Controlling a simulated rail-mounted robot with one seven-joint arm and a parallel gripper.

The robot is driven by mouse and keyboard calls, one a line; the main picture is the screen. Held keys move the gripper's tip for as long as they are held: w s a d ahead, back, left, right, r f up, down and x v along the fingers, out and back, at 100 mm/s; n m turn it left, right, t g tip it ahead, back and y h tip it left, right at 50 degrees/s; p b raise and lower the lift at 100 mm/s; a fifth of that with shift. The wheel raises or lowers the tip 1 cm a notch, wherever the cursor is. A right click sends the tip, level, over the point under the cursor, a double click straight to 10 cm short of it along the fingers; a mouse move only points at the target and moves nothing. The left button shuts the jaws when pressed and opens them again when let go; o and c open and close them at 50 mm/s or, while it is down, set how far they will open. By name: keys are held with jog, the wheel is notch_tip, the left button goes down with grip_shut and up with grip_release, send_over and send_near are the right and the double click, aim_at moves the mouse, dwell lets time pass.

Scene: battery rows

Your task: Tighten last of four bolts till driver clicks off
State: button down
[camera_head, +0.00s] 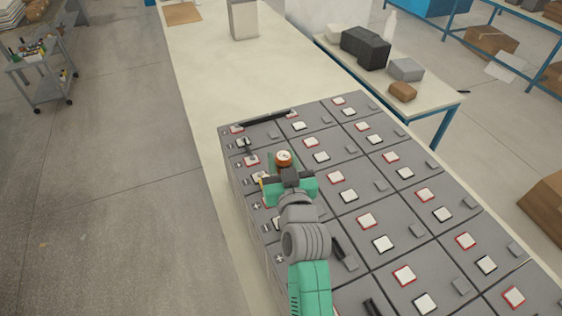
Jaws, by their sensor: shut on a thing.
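My gripper (274,177) is over the left side of the battery block (322,169), near its far left corner. It is shut on a driver (283,157), whose round orange-rimmed top with a pale face shows just beyond the gripper. The driver's lower end and the bolt under it are hidden by my gripper and arm. I cannot tell whether the driver is seated on a bolt.
Dark bars lie on the block at the far left corner (266,117) and right of my arm (345,253). The long pale bench (208,73) is mostly clear beyond the block. A side table (440,98) with boxes stands right. A grey cart (42,72) stands far left.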

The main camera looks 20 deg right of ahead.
notch_tip(320, 180, down, 5)
jog(key=b, duration=0.5)
jog(key=shift+f, duration=0.1)
jog(key=shift+f+b, duration=1.15)
dwell(2.7)
jog(key=shift+r+p, duration=1.8)
jog(key=shift+r, duration=1)
jog(key=shift+a, duration=0.1)
